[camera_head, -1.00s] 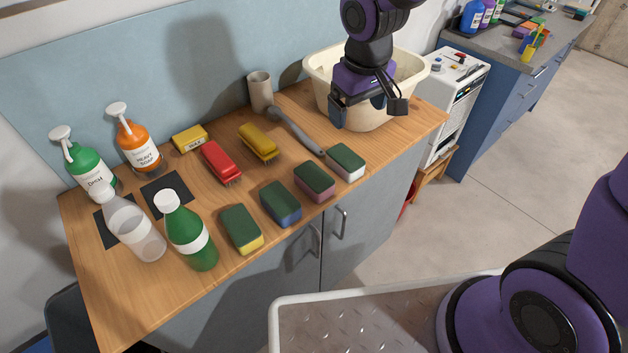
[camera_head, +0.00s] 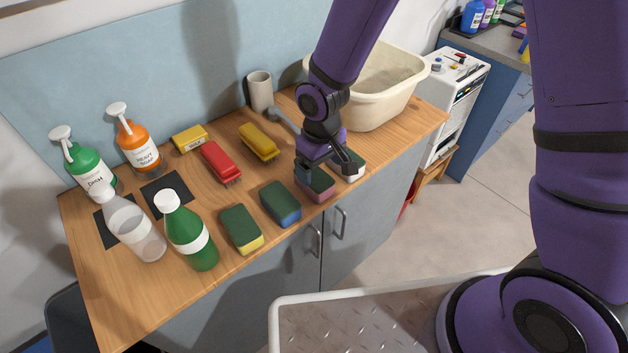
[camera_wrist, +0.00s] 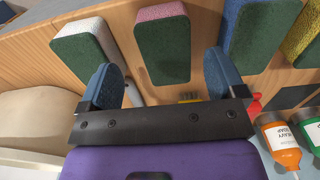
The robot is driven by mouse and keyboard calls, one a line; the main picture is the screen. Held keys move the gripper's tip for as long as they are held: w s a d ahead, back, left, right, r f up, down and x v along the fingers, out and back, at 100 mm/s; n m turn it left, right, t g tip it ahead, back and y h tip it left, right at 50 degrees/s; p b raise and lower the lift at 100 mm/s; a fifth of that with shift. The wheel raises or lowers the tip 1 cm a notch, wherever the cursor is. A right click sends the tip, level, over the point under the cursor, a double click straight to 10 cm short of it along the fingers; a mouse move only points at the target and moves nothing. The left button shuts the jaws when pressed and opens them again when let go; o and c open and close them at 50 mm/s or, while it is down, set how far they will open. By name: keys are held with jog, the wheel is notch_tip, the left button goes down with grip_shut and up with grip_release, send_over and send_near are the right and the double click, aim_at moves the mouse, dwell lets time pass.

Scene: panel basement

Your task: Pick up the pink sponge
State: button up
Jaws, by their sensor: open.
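The pink sponge (camera_head: 318,188) has a dark green top and a pink body, and lies near the front edge of the wooden counter. My gripper (camera_head: 328,168) is open and above it in the head view, hiding part of its far side. In the wrist view the pink sponge (camera_wrist: 162,42) is at the top centre, ahead of the two blue fingertips (camera_wrist: 160,82). Nothing is between the fingers, and I cannot tell the exact height gap.
A white sponge (camera_head: 354,165) lies close on the right, a blue sponge (camera_head: 281,204) and a yellow sponge (camera_head: 241,230) on the left. A cream basin (camera_head: 380,95), a grey-handled brush (camera_head: 284,121) and red (camera_head: 220,162) and yellow (camera_head: 259,142) brushes lie behind. Bottles stand at left.

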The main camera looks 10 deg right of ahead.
aim_at(317, 178)
jog(key=shift+a+f, duration=0.2)
jog(key=shift+f, duration=1.15)
jog(key=shift+a+f, duration=0.15)
jog(key=shift+f, duration=1.15)
jog(key=c, duration=1.1)
jog(key=shift+o, duration=0.2)
jog(key=shift+r, duration=0.2)
